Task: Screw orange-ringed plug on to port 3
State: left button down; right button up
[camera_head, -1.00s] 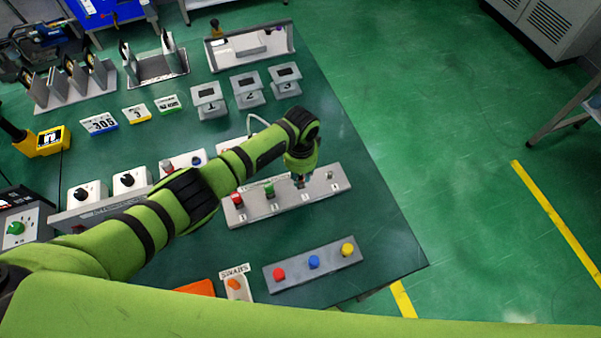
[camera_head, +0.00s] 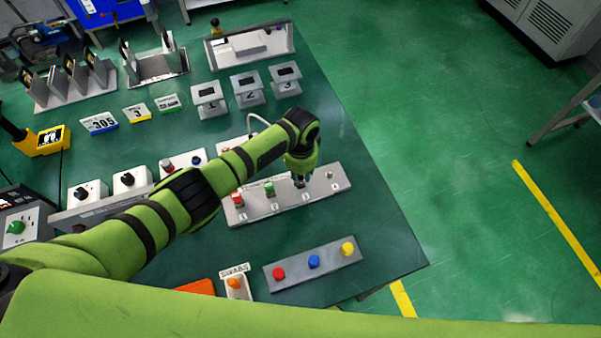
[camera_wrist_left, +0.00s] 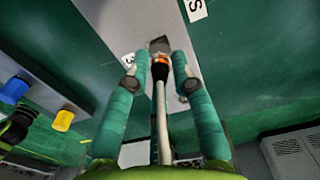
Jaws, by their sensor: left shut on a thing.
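The orange-ringed plug (camera_wrist_left: 160,60) is black with an orange ring, and a white cable runs back from it. My left gripper (camera_wrist_left: 160,68) is shut on it, its teal fingers on either side. In the head view this gripper (camera_head: 301,180) points down at the grey port strip (camera_head: 318,199), over the third place, and hides the plug. The wrist view shows the label 3 (camera_wrist_left: 128,60) beside the plug, whose front end meets a dark grey part (camera_wrist_left: 160,44). I cannot tell whether it is seated. My right gripper is not in view.
A red plug (camera_head: 237,198) and a green plug (camera_head: 269,188) stand on the strip's first two places. Port 4 (camera_head: 329,175) is bare. A grey bar (camera_head: 296,270) with red, blue and yellow buttons lies in front. Numbered grey stands (camera_head: 247,90) are behind.

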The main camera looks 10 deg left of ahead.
pick_arm(q)
jog(key=shift+f+b, duration=0.35)
jog(key=shift+f, duration=0.15)
jog(key=c, duration=1)
grip_release()
notch_tip(320, 180, up, 12)
jog(key=shift+r, duration=0.1)
